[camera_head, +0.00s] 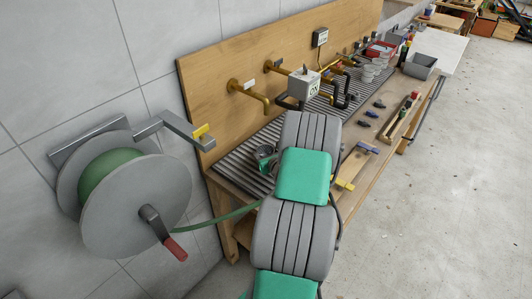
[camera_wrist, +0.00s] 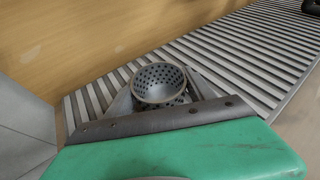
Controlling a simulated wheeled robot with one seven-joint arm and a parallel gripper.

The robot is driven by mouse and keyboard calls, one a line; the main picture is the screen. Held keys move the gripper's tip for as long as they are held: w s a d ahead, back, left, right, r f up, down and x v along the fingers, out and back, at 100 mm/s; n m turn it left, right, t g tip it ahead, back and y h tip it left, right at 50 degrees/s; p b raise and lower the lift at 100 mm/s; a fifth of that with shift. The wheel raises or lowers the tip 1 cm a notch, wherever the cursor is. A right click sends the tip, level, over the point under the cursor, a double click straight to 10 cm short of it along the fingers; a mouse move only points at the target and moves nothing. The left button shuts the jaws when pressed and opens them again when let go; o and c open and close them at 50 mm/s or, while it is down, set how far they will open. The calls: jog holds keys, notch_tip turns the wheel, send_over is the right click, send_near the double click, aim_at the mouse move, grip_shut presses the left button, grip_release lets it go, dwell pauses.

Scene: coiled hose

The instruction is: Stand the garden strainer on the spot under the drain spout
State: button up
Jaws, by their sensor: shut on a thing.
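The garden strainer, a small grey bowl full of holes (camera_wrist: 160,84), sits between the fingers of my gripper (camera_wrist: 162,98), which is shut on it. Its open top faces the camera. In the head view the strainer (camera_head: 265,151) shows small at the left of my arm, over the near end of the slatted grey rack (camera_head: 243,163). I cannot tell whether it touches the slats. Other brass taps follow along the board; no marked spot shows clearly.
A hose reel (camera_head: 135,205) with a red handle hangs on the left wall. The floor at right is clear.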

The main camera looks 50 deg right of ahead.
jog(key=shift+f, duration=0.25)
jog(key=o, duration=1.5)
jog(key=shift+r, duration=0.1)
jog(key=shift+c, duration=0.2)
jog(key=shift+r, duration=0.3)
jog(key=b+v, duration=0.1)
jog(key=v, duration=1.1)
